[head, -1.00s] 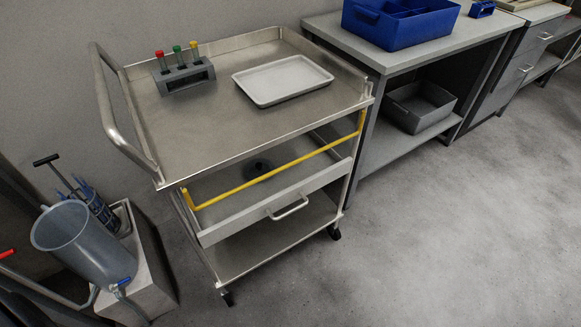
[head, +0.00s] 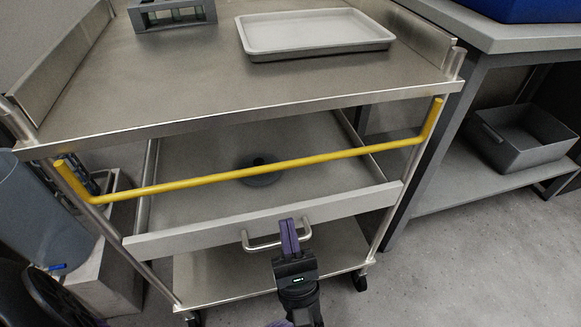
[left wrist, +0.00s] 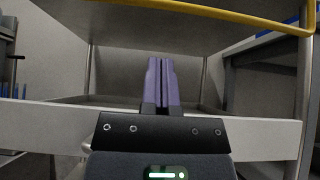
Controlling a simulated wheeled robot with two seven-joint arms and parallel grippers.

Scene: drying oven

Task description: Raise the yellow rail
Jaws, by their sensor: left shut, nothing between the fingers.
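The yellow rail (head: 265,169) runs across the front of the steel cart, just under its top shelf, with a bent arm at each end. It hangs in front of the opening above the drawer (head: 330,208). In the left wrist view the rail (left wrist: 235,14) crosses the top of the picture, above and beyond my fingers. My left gripper (head: 289,238) is shut and empty, with purple fingers pointing up and forward. It is below the rail, in front of the drawer handle (head: 262,246); contact with the handle cannot be told. My right gripper is not in view.
The cart top (head: 190,75) holds a white tray (head: 310,33) and a grey rack (head: 172,14). A dark round object (head: 260,178) lies inside the drawer. A workbench with a grey bin (head: 525,136) stands at the right. A large grey container (head: 35,220) is at the left.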

